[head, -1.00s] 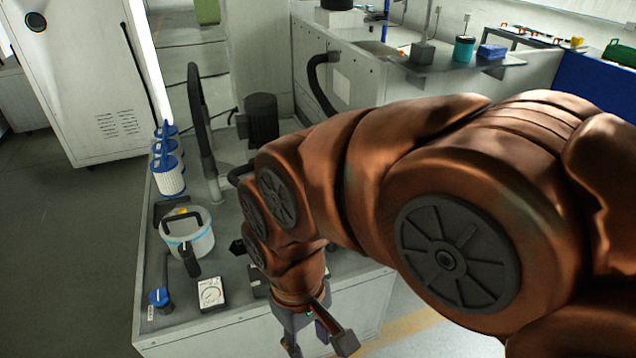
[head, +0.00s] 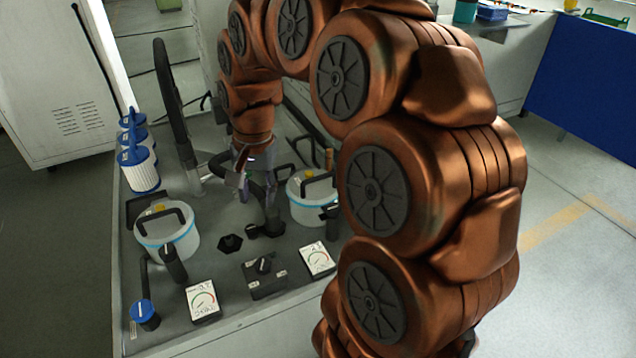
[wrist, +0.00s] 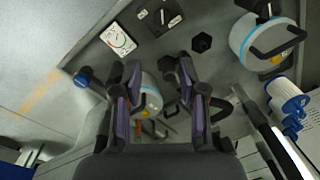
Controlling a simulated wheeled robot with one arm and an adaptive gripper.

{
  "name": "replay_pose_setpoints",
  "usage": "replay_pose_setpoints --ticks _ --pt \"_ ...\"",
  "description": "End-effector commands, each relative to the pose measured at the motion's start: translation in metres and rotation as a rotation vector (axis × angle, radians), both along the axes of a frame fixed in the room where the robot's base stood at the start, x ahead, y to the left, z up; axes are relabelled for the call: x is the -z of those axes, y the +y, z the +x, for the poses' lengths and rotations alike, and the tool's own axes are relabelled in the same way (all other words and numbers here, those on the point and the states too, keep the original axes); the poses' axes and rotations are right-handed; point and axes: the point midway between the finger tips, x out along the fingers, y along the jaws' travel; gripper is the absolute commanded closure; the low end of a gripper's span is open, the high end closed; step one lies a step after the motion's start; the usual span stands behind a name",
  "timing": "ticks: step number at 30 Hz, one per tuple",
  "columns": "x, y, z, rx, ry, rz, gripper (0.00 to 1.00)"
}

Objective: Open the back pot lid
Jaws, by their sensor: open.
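Two white pots with blue bands stand on the grey bench. The left pot (head: 167,240) has a flat lid with a black bar handle (head: 160,216), and looks closed. The right pot (head: 306,204), farther back, also has a lid with a dark handle; my arm partly hides it. My gripper (head: 256,190) points down, open and empty, left of the right pot in the head view. In the wrist view, the right pot (wrist: 151,98) shows between and beyond the fingers of my gripper (wrist: 160,72), partly hidden. The left pot (wrist: 262,37) is at upper right there.
White-blue filter cartridges (head: 142,170) and an upright black hose (head: 170,95) stand at the bench's left. Dial meters (head: 202,300), a black switch box (head: 264,275) and a blue knob (head: 144,313) are at the front. A hex knob (head: 230,243) lies between the pots.

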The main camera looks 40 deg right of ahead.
Motion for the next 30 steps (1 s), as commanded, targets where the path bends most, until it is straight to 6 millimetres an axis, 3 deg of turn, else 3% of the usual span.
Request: replay_pose_setpoints --ticks 1,6,12,15,21,30 --pt "0.013 -0.020 0.015 0.089 -0.012 0.006 0.59" --pt "0.030 -0.093 0.051 0.400 -0.058 0.016 0.59" --pt "0.056 -0.180 0.070 0.740 -0.097 0.026 0.59" --pt "0.063 -0.214 0.071 0.866 -0.117 0.026 0.59" --pt "0.072 -0.245 0.069 0.987 -0.129 0.027 0.59" --pt "0.090 -0.249 0.073 0.997 -0.129 0.026 0.59"
